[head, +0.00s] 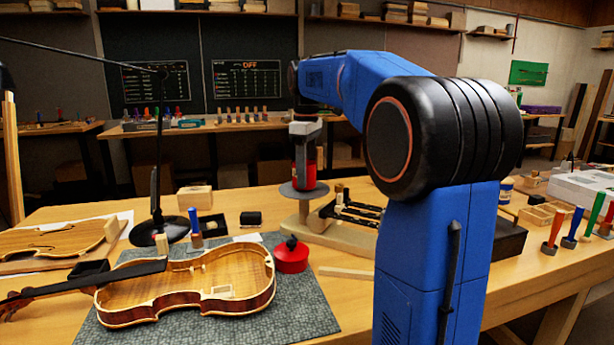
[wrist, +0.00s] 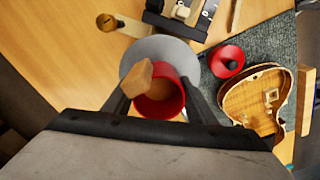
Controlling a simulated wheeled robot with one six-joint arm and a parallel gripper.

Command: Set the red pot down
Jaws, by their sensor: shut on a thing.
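The red pot (head: 309,171) is upright between the fingers of my gripper (head: 304,145), at a round grey disc (head: 289,191) on a stand. In the wrist view the open pot (wrist: 178,104) shows brown contents, and a wooden piece (wrist: 138,78) lies across its rim. My gripper (wrist: 160,98) is shut on the pot, with a finger on either side. The grey disc (wrist: 148,48) shows behind and around the pot. I cannot tell whether the pot's base touches it.
A red lid with a dark knob (head: 291,256) lies on the grey mat (head: 300,312) near an open violin body (head: 190,285). A black-and-wood fixture (head: 350,215) stands right of the disc. A lamp (head: 158,228) stands to the left. Colored-handled tools (head: 570,240) stand at far right.

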